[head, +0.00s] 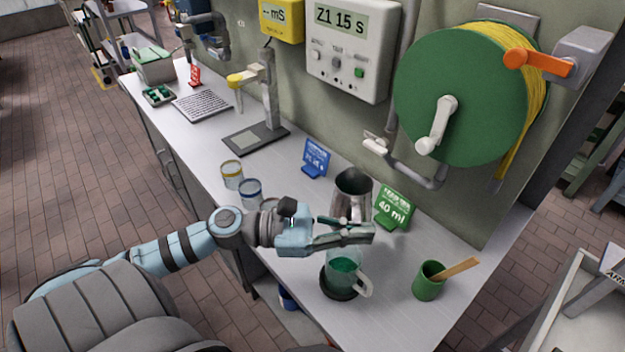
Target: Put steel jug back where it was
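The steel jug (353,184) is upright by the green "40 ml" sign (393,209), with its open mouth up. My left gripper (358,228) crosses in front of the jug's lower part and hides its base. The fingers point right and lie close to the jug. I cannot tell whether they hold it, or whether the jug rests on the counter (290,185). A clear glass mug (344,262) with green liquid stands on a dark round base (338,291), just below the gripper in the picture. My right gripper is not in view.
A green cup (428,286) with a wooden stick stands at right. Several jars, including a yellow-banded one (232,177) and a blue-banded one (251,193), line the left edge. A blue sign (316,158) and dropper stand (265,100) are behind.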

